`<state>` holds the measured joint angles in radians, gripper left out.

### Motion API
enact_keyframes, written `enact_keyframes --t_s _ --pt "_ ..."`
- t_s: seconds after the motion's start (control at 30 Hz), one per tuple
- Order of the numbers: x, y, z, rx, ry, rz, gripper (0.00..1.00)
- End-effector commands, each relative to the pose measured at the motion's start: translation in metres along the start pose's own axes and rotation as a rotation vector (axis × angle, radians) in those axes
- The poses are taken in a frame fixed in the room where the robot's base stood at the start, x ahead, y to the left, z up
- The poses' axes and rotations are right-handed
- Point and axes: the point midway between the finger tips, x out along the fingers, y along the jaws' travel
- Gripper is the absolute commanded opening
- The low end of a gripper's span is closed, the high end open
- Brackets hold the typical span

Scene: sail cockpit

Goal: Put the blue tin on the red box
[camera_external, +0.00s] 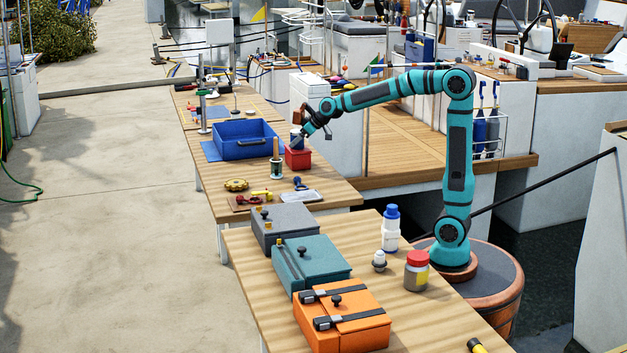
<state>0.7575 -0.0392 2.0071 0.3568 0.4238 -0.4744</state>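The red box (298,158) stands on the far wooden table, right of the blue tray (247,149). My gripper (303,131) is just above the red box, pointing down and to the left. A small blue thing (296,137), which looks like the blue tin, shows at the fingers, directly above or resting on the box. It is small and partly hidden by the gripper, so I cannot tell whether the fingers are shut on it or whether it touches the box.
A dark jar with a wooden handle (276,165) stands close in front of the red box. Small tools lie nearer on the same table. The near table holds a grey case (284,229), a teal case (312,262), an orange case (342,318) and several bottles.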

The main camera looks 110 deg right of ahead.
Motion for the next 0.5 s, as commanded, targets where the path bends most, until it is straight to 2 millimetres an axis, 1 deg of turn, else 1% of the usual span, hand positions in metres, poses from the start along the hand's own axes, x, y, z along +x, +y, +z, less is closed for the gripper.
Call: enact_keyframes --t_s 0.33,0.47,0.5 --pt "-0.003 0.000 -0.002 0.000 0.001 0.001 0.75" --pt "-0.016 0.000 -0.003 0.000 0.002 0.001 0.75" --pt "-0.022 0.000 -0.002 0.000 0.002 0.001 0.75"
